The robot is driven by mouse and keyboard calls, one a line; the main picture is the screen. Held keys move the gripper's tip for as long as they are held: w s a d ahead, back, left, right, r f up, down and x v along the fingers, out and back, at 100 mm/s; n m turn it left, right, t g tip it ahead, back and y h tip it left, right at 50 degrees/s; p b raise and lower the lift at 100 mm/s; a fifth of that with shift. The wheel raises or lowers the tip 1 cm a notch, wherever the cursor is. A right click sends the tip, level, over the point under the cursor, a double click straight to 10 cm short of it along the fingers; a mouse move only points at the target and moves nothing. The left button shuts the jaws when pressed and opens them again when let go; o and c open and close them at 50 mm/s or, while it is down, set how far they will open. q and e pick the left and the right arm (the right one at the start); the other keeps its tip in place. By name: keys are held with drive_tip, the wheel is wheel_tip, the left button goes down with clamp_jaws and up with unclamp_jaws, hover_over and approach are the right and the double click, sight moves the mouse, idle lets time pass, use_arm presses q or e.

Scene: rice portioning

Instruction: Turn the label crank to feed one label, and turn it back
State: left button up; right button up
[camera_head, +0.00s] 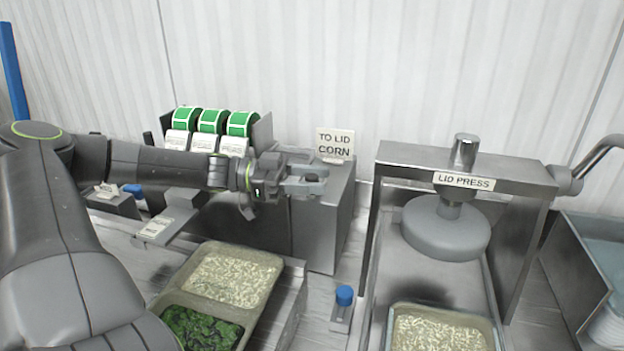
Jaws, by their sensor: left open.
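The label dispenser (264,132) stands at the back left with several green label rolls (211,121) in it and white labels hanging below them. My left gripper (312,181) reaches across its front from the left. The jaws are open, at the right end of the dispenser over a grey metal box (318,232). A small dark knob-like piece shows between the fingertips; I cannot tell whether it is the crank handle or part of my gripper. The rest of the crank is not visible, perhaps hidden behind my gripper. My right gripper is not in view.
A tray of rice and greens (277,262) lies below my left arm. A blue-capped item (344,294) stands between them.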

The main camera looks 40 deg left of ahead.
sight(312, 176)
use_arm(q)
wheel_tip(312, 176, up, 10)
drive_tip(key=p, duration=0.9)
drive_tip(key=shift+p, duration=0.4)
